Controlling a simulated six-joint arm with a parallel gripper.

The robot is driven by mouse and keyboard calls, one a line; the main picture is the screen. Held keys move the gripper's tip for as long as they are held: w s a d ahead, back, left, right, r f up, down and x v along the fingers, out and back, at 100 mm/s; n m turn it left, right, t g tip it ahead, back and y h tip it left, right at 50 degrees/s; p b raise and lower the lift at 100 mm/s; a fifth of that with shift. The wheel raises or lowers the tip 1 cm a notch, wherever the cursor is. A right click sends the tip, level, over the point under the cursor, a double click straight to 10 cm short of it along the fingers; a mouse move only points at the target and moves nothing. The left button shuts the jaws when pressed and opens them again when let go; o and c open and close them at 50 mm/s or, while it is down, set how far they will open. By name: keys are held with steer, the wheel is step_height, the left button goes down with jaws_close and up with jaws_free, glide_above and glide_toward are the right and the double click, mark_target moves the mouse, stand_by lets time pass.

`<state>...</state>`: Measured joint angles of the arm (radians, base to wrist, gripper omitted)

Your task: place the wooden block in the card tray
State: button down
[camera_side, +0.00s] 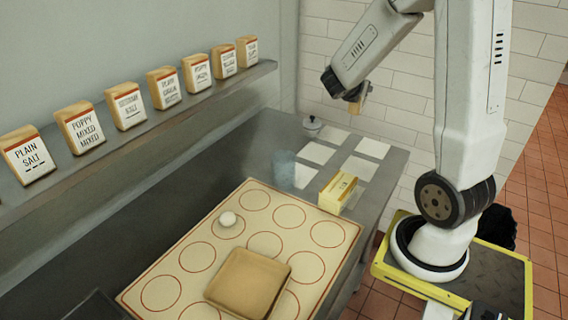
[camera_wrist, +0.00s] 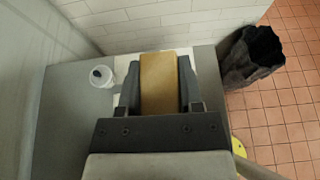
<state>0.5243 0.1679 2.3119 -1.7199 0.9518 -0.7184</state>
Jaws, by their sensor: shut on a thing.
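My gripper (camera_side: 352,94) is high above the far end of the counter, in front of the tiled wall. It is shut on a wooden block; the fingers (camera_wrist: 159,88) press on both sides of the tan wooden block (camera_wrist: 160,80) in the wrist view. Only a small part of the block (camera_side: 363,96) shows in the side view. A tan square tray (camera_side: 284,270) with a raised rim, likely the card tray, lies on the cream mat at the front. It looks empty and is well apart from my gripper.
A yellow box (camera_side: 337,193), bluish cup (camera_side: 283,170), white squares (camera_side: 318,152) and small pot (camera_side: 312,126) stand beyond. A dark bag (camera_wrist: 251,60) is on the floor.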

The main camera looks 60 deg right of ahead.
steer(key=s+a+f+m+g+y, duration=0.4)
steer(key=a+f+m+g, duration=0.2)
steer(key=a+m+g, duration=0.35)
step_height(320, 180, up, 7)
steer(key=m+t+y, duration=1)
steer(key=m+y, duration=1.3)
steer(key=m, duration=0.3)
glide_above(248, 291)
step_height(248, 291, down, 12)
steer(key=shift+f, duration=0.2)
steer(key=shift+f, duration=1.9)
steer(key=shift+f, duration=0.1)
steer(key=shift+f, duration=1.9)
